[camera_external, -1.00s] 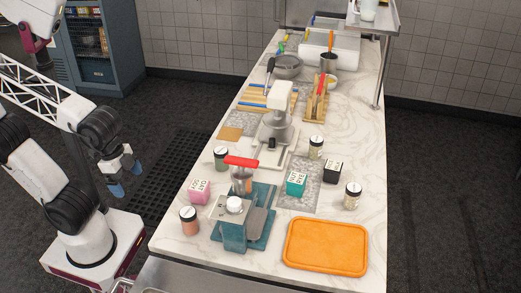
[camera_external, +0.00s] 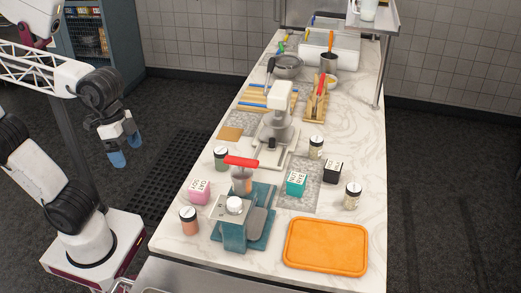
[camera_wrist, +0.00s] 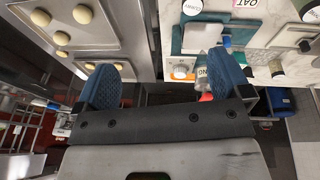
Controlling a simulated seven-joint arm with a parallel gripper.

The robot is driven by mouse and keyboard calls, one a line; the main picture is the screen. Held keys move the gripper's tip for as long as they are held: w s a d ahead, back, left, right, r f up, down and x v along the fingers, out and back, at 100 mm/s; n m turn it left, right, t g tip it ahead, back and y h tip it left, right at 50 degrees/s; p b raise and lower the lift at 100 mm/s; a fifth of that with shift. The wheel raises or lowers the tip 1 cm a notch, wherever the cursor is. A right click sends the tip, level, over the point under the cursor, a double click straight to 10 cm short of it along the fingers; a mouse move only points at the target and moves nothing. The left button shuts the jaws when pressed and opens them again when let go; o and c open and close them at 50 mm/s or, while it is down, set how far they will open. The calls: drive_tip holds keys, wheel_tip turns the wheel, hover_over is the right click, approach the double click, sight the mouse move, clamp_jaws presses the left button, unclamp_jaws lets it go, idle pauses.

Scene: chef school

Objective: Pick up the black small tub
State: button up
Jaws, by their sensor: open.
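The black small tub (camera_external: 333,170) is a small black box with a pale, lettered top. It stands on the right part of the marble counter in the external view, between two jars and right of a teal tub (camera_external: 296,183). My gripper (camera_external: 125,150) has blue fingertips and hangs off the counter's left side, far from the black tub. In the wrist view my gripper (camera_wrist: 164,72) is open, with nothing held between its fingers. I cannot clearly make out the black tub in the wrist view.
The marble counter (camera_external: 345,120) also holds a pink tub (camera_external: 199,191), several jars, a teal slicer-like device (camera_external: 233,235) and an orange board (camera_external: 326,247).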

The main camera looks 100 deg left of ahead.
drive_tip(key=w+a+r+n+t+h, duration=0.15)
drive_tip(key=w+a+n, duration=0.3)
drive_tip(key=w, duration=0.55)
drive_tip(key=w+a+r+n+t+h, duration=0.1)
drive_tip(key=w+a+n+t, duration=0.15)
drive_tip(key=w+n, duration=0.5)
drive_tip(key=w+a+r+n+t+h, duration=0.15)
drive_tip(key=w+a+n, duration=0.25)
drive_tip(key=w, duration=0.7)
drive_tip(key=w+a+f+n+t+y, duration=0.1)
drive_tip(key=w+a+f+n+t, duration=0.1)
drive_tip(key=w+a+n, duration=0.65)
drive_tip(key=w+a+f+n+t+y, duration=0.1)
drive_tip(key=w+a+n, duration=0.25)
drive_tip(key=a, duration=0.95)
drive_tip(key=w+a+f+n+t+y, duration=0.1)
drive_tip(key=w+a+f+n+t, duration=0.1)
drive_tip(key=w+a+n, duration=0.6)
drive_tip(key=m, duration=0.3)
approach(333, 165)
drive_tip(key=shift+x, duration=1.2)
drive_tip(key=shift+d+f, duration=0.1)
drive_tip(key=shift+x, duration=1.3)
